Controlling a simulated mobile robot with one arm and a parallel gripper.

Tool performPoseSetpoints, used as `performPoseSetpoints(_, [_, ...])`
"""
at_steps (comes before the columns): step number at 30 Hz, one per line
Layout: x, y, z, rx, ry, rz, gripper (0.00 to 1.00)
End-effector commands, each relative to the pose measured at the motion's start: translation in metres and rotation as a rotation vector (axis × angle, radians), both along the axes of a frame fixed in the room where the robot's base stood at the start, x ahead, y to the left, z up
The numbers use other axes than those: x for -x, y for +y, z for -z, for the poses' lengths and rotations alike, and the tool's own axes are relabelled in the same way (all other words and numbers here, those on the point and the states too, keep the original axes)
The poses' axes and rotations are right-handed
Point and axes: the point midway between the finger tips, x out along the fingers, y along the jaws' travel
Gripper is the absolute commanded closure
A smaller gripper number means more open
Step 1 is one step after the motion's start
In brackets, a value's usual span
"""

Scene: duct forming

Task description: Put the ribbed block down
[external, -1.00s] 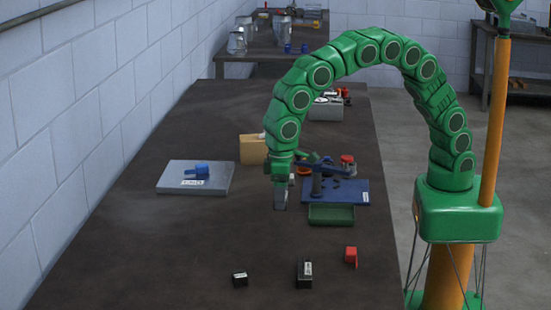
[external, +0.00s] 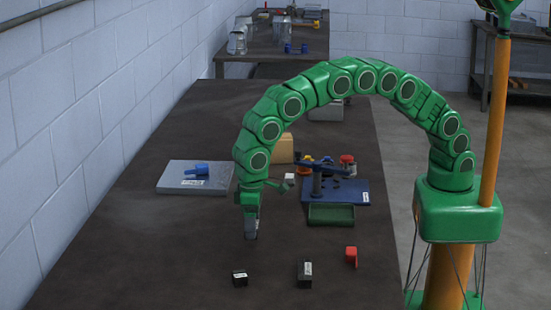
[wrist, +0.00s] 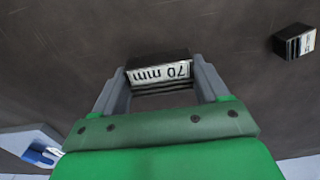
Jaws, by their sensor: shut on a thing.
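My gripper (external: 251,235) points straight down over the dark table, left of the blue stand and behind the front row of small blocks. In the wrist view, the two grey fingers of my gripper (wrist: 158,78) are shut on a black ribbed block (wrist: 158,72) with a white label reading 70 mm. In the external view the held block is hardly visible between the fingers. I cannot tell whether its underside touches the table.
Two black labelled blocks stand in front, one at the left (external: 240,280) and one at the right (external: 304,275). A red piece (external: 351,257) lies farther right. A grey plate (external: 170,180) bears a blue part. A green tray (external: 331,215) adjoins the blue stand (external: 318,180). Bare table lies left.

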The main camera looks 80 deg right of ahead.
Motion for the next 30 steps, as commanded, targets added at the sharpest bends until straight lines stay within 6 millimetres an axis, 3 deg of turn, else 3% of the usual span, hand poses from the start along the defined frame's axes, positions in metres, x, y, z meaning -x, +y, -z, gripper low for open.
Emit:
performPoseSetpoints(11, [-0.009,0.005,0.011,0.000,-0.002,0.000,0.73])
performPoseSetpoints(19, [-0.009,0.006,0.041,0.000,-0.001,-0.001,0.73])
performPoseSetpoints(30, [-0.009,0.005,0.044,0.000,-0.001,0.000,0.73])
